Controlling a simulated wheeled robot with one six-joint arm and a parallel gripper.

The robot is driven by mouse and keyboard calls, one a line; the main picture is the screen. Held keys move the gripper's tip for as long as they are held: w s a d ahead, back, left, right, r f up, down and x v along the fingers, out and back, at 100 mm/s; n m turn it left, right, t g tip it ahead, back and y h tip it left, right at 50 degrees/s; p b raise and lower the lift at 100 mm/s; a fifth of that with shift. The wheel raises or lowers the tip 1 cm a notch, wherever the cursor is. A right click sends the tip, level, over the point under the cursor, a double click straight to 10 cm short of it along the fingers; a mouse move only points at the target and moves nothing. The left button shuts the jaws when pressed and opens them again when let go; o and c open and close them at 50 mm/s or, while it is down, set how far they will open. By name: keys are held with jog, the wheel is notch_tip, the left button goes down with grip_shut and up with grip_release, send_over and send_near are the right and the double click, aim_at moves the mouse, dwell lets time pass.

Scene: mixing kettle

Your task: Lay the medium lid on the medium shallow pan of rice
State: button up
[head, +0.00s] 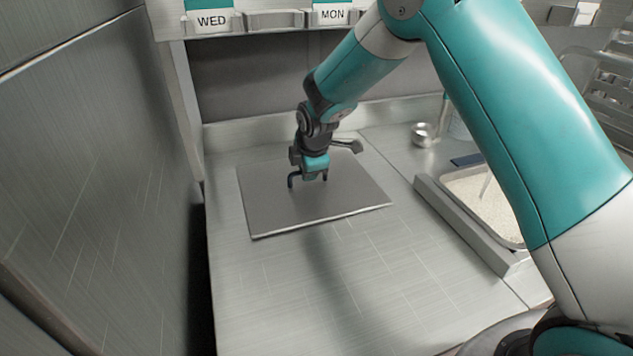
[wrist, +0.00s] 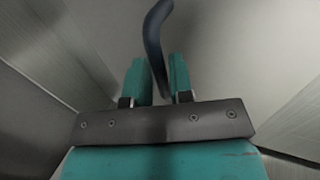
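A flat grey rectangular lid (head: 345,197) lies level on the steel counter, or very close above it; I cannot tell which. It has a dark bar handle (head: 291,181), which also shows in the wrist view (wrist: 154,35). A pan of white rice (head: 470,192) is at the right, uncovered and partly hidden by my arm.
A raised grey metal edge (head: 465,228) runs along the pan's left side. A small round metal vessel (head: 422,134) stands behind it. Labelled bins (head: 212,20) hang above the back wall. A tall metal panel (head: 95,170) bounds the left. The front counter (head: 290,290) is clear.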

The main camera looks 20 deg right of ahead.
grip_shut()
jog(key=shift+r, duration=0.2)
jog(key=shift+r+p, duration=1.85)
jog(key=shift+r, duration=0.5)
